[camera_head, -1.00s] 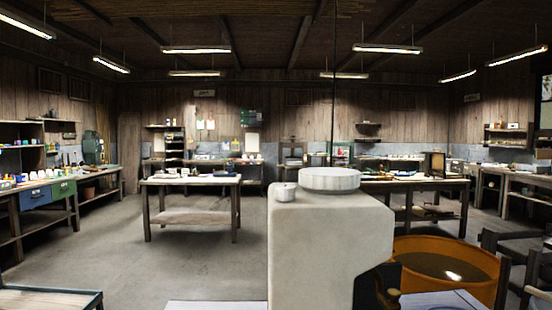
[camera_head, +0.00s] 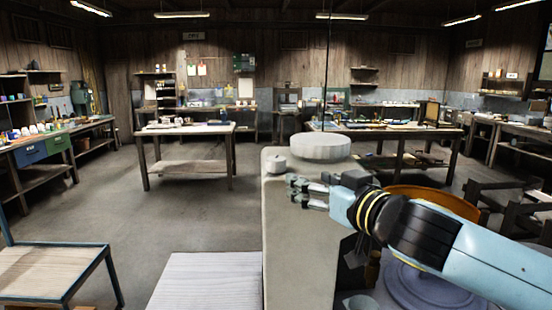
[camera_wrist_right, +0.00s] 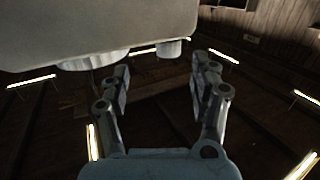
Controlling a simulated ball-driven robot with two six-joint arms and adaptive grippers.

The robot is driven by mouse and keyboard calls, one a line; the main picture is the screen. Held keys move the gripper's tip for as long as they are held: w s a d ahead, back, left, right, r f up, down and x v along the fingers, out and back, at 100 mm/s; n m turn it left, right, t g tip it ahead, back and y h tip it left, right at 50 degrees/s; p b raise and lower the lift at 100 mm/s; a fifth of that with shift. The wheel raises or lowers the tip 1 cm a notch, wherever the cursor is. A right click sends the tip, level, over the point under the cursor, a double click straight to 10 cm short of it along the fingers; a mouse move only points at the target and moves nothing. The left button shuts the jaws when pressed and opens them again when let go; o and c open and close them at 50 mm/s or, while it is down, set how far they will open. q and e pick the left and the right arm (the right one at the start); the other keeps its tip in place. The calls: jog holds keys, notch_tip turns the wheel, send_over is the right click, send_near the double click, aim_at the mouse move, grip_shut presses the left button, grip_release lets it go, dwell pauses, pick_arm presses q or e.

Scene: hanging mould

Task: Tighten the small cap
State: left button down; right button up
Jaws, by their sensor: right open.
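The hanging mould (camera_head: 300,245) is a tall pale grey block. The small cap (camera_head: 275,164) is a short grey knob on its top left, beside the wide large cap (camera_head: 320,147). My right gripper (camera_head: 298,192) comes in from the right in front of the mould, just below the small cap in the picture. Its fingers are apart and empty. In the right wrist view, the mould (camera_wrist_right: 100,25) fills the top, upside down. The small cap (camera_wrist_right: 168,48) shows between and beyond the open fingers (camera_wrist_right: 160,72), not gripped. My left gripper is out of view.
A thin line (camera_head: 325,80) runs up from behind the mould. An orange drum (camera_head: 435,199) stands at the right, partly behind my right arm. A low table (camera_head: 50,275) is at the lower left. Workbenches (camera_head: 185,129) stand farther back, with open floor between.

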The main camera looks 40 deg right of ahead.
aim_at(280, 160)
jog(key=shift+n+t+y, duration=0.3)
jog(key=shift+t+y, duration=0.1)
jog(key=shift+y, duration=0.2)
jog(key=w+p, duration=0.2)
jog(key=w, duration=0.1)
jog(key=w+r+p, duration=0.1)
jog(key=w, duration=0.3)
jog(key=w+p, duration=0.2)
jog(key=w, duration=0.1)
jog(key=shift+w+r+p, duration=0.15)
jog(key=shift+r+p, duration=0.15)
jog(key=shift+r, duration=0.1)
jog(key=shift+w+f, duration=0.15)
jog(key=shift+w, duration=0.55)
jog(key=shift+c, duration=0.4)
